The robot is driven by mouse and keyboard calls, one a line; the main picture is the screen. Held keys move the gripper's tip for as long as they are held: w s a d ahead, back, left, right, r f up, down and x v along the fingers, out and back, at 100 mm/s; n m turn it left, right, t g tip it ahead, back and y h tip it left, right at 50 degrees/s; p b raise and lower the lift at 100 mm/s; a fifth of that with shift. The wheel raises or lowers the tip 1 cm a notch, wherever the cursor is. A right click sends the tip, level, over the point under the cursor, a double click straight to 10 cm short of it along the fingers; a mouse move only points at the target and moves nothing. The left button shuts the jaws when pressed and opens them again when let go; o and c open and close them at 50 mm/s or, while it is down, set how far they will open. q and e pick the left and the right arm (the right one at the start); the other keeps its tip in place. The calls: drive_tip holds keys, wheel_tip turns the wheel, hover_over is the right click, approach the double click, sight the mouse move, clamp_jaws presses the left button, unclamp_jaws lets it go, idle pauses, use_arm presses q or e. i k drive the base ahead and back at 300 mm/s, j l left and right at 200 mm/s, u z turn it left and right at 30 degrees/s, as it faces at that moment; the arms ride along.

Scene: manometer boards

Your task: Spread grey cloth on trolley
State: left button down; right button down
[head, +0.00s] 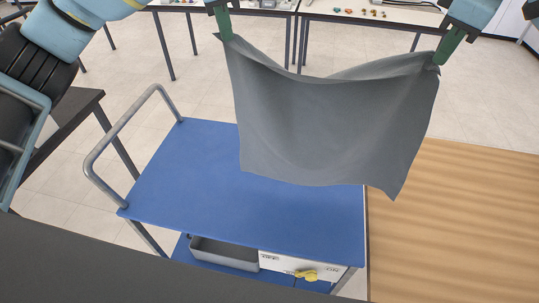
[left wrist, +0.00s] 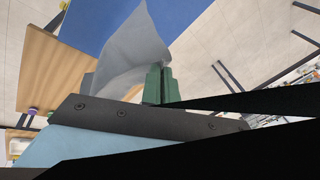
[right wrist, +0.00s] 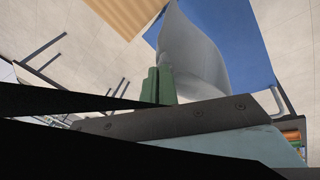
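The grey cloth (head: 325,125) hangs between my two grippers, its top edge sagging in the middle. My left gripper (head: 227,36) is shut on its upper left corner, and my right gripper (head: 440,60) is shut on its upper right corner. The cloth also shows in the left wrist view (left wrist: 135,50) and the right wrist view (right wrist: 190,50). The trolley's blue top (head: 200,175) lies below and behind the cloth in the picture; the cloth covers its right part from view. I cannot tell whether the lower edge touches the top.
The trolley has a grey handle rail (head: 115,135) at its left. A grey bin (head: 222,253) and a white box with a yellow item (head: 307,275) are on its lower shelf. A wooden table (head: 460,220) stands close at the right. Tables with small parts stand at the back.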

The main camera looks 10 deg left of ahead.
sight(194, 183)
drive_tip(key=i+j, duration=0.2)
drive_tip(key=j, duration=0.15)
drive_tip(key=i+j, duration=0.15)
drive_tip(key=i, duration=0.6)
